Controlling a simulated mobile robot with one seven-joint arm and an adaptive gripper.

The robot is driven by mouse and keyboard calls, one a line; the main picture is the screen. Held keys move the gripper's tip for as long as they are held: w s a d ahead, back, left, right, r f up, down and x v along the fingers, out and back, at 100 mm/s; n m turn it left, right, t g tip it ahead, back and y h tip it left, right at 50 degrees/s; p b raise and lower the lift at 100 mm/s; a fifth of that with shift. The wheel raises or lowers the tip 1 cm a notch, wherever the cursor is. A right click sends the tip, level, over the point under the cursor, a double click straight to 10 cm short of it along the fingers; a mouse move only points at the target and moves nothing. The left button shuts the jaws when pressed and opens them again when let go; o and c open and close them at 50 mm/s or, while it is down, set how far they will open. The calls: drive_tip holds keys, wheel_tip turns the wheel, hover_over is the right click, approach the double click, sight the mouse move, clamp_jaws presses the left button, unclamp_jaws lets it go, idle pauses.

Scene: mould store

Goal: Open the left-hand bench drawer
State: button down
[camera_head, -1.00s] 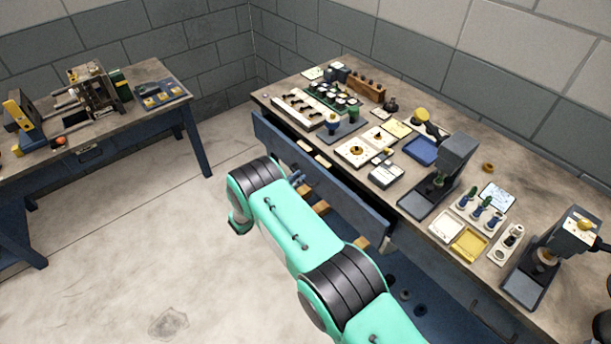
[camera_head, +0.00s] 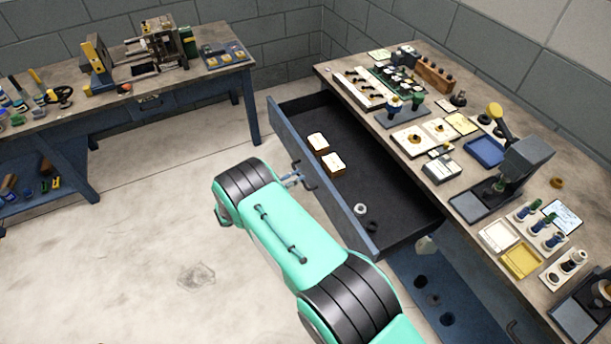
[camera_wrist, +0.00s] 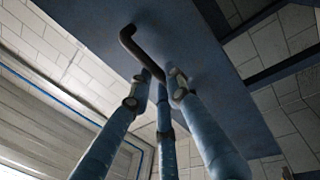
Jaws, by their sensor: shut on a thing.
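The bench drawer (camera_head: 375,185) is pulled well out from under the right-hand bench in the head view. Its inside is dark, and its blue front faces my arm. My gripper (camera_head: 292,181) is at the outside of that front, shut on the dark bar handle (camera_head: 308,175). In the wrist view my gripper's blue fingers (camera_wrist: 160,82) close on the handle (camera_wrist: 134,42), and the blue drawer front (camera_wrist: 205,45) fills the upper middle. The exact finger contact is partly hidden.
Two light-topped blocks (camera_head: 333,163) and small rings (camera_head: 360,209) lie in the drawer. The bench top (camera_head: 470,110) holds trays, tools and small presses. Another bench (camera_head: 190,88) stands at the back left. Bare floor (camera_head: 140,200) lies left of my arm.

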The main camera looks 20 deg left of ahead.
drive_tip(key=shift+s+a+f, duration=0.1)
drive_tip(key=shift+s, duration=0.05)
drive_tip(key=c, duration=1.6)
unclamp_jaws()
drive_tip(key=shift+a, duration=0.1)
drive_tip(key=v, duration=1.2)
